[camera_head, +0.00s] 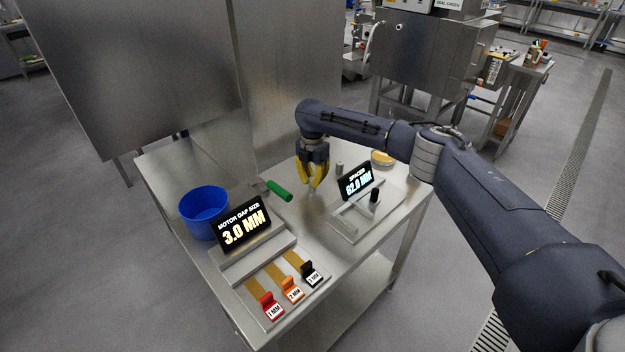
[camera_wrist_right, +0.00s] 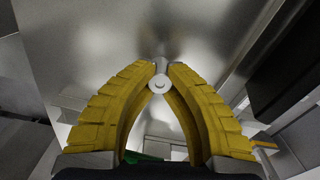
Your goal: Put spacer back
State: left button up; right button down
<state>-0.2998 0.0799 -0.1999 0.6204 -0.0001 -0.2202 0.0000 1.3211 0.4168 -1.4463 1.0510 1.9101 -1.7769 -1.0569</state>
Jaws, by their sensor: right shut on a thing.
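My right gripper (camera_head: 312,184) points down above the steel table, left of the spacer station. Its yellow fingers are shut on a small metal spacer (camera_wrist_right: 160,82), seen end-on between the fingertips in the right wrist view. In the head view the spacer is mostly hidden by the fingers. The spacer station has a display (camera_head: 356,182) reading "SPACER 62.0 MM" and a pale base (camera_head: 352,228) with a black knob (camera_head: 375,195). My left gripper is not in view.
A green cylinder (camera_head: 279,190) lies left of the gripper. A blue bin (camera_head: 204,212) and a "MOTOR GAP SIZE 3.0 MM" display (camera_head: 242,228) stand further left. Red (camera_head: 271,307), orange (camera_head: 292,288) and black (camera_head: 312,273) tagged gauges lie in front. Steel panels rise behind the table (camera_head: 163,168).

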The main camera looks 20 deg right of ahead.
jog(key=shift+f, duration=0.1)
jog(key=c, duration=1.5)
grip_release()
notch_tip(320, 180, up, 12)
